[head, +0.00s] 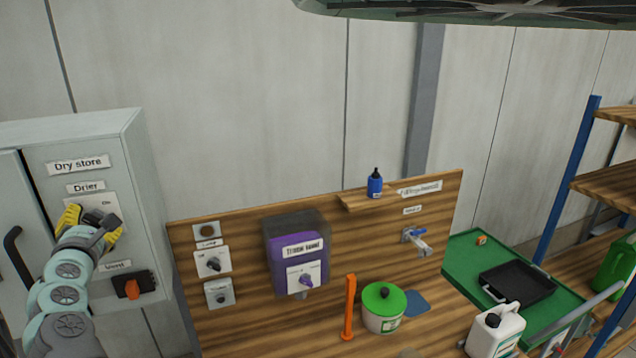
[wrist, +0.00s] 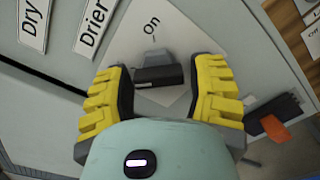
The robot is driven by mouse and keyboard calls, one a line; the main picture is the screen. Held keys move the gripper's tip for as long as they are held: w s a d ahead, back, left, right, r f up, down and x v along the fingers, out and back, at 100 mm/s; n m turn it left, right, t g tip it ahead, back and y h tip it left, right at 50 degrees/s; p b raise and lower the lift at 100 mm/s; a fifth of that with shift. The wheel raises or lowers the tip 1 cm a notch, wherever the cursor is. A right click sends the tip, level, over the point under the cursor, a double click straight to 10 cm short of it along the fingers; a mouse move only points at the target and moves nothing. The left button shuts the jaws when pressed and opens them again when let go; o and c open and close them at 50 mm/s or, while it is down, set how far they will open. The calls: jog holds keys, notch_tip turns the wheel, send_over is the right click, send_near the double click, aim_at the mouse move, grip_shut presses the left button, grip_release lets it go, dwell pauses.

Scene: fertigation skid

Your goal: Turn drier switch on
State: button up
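The drier switch (wrist: 158,76) is a dark grey knob on a pale square plate marked "On", under the "Drier" label (head: 86,187). In the wrist view it sits between the two yellow fingers of my gripper (wrist: 160,95), with a gap visible on each side. My gripper (head: 90,225) is open in front of the plate (head: 103,203) on the grey "Dry store" cabinet. In the head view my gripper hides the knob. I cannot tell how far the fingertips are from the plate.
An orange vent switch (head: 132,288) sits just below right of my gripper. The cabinet's black door handle (head: 13,255) is at left. A wooden panel (head: 350,235) with knobs and a purple dispenser (head: 298,265) stands to the right.

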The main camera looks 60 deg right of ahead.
jog(key=c, duration=0.8)
jog(key=shift+f+b, duration=0.1)
jog(key=shift+b, duration=0.2)
jog(key=m+b, duration=0.3)
jog(key=shift+a+f+m, duration=0.1)
jog(key=shift+a+m, duration=0.05)
jog(key=shift+m, duration=0.25)
jog(key=m+b, duration=0.5)
jog(key=b, duration=0.2)
jog(key=shift+m, duration=0.3)
jog(key=m+b, duration=0.5)
jog(key=b, duration=0.3)
jog(key=shift+b, duration=0.4)
jog(key=m+b, duration=0.1)
jog(key=b, duration=0.1)
jog(key=m+b, duration=0.2)
jog(key=b, duration=0.1)
jog(key=shift+r+m+b, duration=0.3)
jog(key=shift+r, duration=0.1)
jog(key=shift+r, duration=0.1)
